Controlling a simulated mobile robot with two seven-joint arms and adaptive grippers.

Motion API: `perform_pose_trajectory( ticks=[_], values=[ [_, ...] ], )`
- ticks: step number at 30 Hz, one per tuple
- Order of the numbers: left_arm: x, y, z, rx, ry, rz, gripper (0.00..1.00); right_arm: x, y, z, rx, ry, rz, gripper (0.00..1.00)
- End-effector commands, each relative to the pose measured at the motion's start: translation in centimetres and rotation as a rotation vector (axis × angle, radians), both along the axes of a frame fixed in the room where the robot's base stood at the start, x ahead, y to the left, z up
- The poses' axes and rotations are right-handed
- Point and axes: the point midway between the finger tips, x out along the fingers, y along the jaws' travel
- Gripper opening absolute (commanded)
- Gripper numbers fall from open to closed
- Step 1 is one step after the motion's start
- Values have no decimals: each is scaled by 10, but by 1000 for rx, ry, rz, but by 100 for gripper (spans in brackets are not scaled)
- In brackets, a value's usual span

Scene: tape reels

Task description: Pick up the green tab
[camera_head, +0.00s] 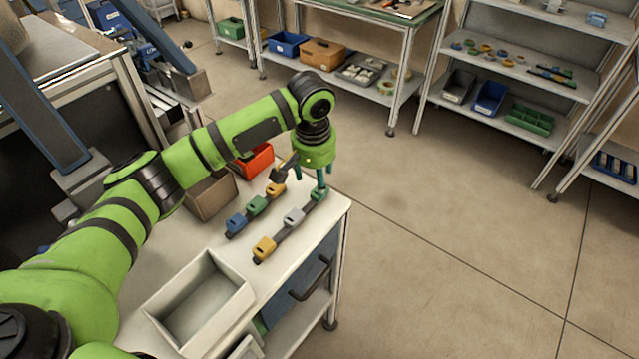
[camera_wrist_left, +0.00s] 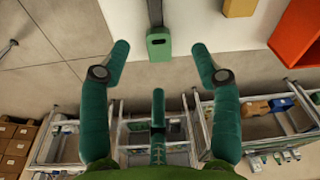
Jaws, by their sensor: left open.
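A green tab (camera_head: 318,195) sits at the far end of the front dark strip on the white worktop. It also shows in the left wrist view (camera_wrist_left: 159,47), ahead of and between the spread fingertips. My left gripper (camera_head: 322,182) is open and points down over this end of the strip, with its fingers partly covering the tab. The fingers do not appear closed on it. A second green tab (camera_head: 258,205) sits in the middle of the other strip. My right gripper is not in view.
A yellow tab (camera_head: 264,248) and a grey tab (camera_head: 294,217) share the front strip. A blue tab (camera_head: 236,222) and an orange-yellow tab (camera_head: 275,189) sit on the other. An empty pale tray (camera_head: 243,294), a brown box (camera_head: 210,196) and a red bin (camera_head: 256,160) stand nearby.

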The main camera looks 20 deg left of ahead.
Motion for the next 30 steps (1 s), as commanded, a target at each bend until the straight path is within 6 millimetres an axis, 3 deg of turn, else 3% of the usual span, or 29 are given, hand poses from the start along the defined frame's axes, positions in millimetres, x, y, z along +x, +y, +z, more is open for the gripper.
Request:
perform_pose_trajectory(
  ticks=[1,3,6,8,15,17,23,30],
  values=[
    [1,-1,-4,3,4,1,63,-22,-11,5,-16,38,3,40],
    [3,-3,-14,2,4,1,63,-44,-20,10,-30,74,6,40],
    [6,-4,-31,3,3,1,63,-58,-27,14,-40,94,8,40],
    [7,-4,-38,2,2,1,63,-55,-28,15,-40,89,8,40],
    [8,-4,-46,1,-2,-1,63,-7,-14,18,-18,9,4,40],
    [8,-4,-46,1,-2,-1,63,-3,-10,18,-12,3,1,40],
    [8,-4,-45,1,-2,-1,24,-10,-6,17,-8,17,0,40],
    [8,-4,-45,1,-2,-1,23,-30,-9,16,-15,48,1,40]
  ],
)
